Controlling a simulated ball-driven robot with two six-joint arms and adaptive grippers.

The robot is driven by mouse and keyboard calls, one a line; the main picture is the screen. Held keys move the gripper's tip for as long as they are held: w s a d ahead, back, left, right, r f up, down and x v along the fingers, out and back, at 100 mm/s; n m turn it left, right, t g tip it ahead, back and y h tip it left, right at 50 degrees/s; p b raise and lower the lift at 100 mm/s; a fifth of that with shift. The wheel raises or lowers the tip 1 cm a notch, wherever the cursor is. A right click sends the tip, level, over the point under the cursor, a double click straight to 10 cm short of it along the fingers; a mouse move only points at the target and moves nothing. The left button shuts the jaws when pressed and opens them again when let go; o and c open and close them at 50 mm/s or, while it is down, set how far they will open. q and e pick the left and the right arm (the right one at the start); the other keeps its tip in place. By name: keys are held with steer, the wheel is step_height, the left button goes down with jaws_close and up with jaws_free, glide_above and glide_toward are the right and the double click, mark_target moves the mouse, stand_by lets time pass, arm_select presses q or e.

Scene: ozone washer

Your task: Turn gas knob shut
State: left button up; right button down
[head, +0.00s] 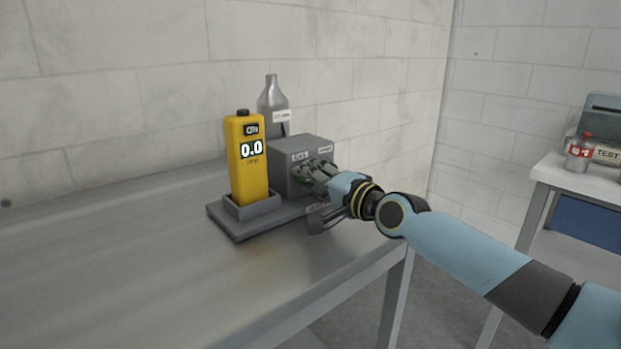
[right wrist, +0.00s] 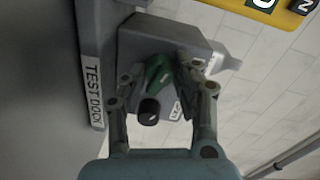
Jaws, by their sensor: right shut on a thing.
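The green gas knob (right wrist: 158,72) is on the front of a grey box (head: 283,180), under a label reading GAS (head: 300,156). My right gripper (head: 313,172) reaches the box from the right, and its fingers hide most of the knob in the head view. In the right wrist view the gripper (right wrist: 158,76) has one finger on each side of the green knob and is shut on it. My left gripper is not in view.
A yellow meter (head: 247,165) reading 0.0 stands in a grey cradle on a base plate (head: 235,229). A grey bottle (head: 273,95) stands behind. The grey table (head: 130,270) is clear at left. A white table (head: 590,180) with a small bottle (head: 579,153) is at right.

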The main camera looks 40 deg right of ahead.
steer(key=shift+n, duration=1.6)
steer(key=shift+f+h, duration=0.1)
steer(key=shift+h, duration=0.2)
steer(key=c, duration=1)
jaws_free()
steer(key=shift+s+d+r, duration=0.15)
steer(key=shift+s, duration=1.75)
steer(key=shift+s+d+r, duration=0.1)
steer(key=shift+s+r, duration=0.05)
steer(key=shift+s, duration=1.75)
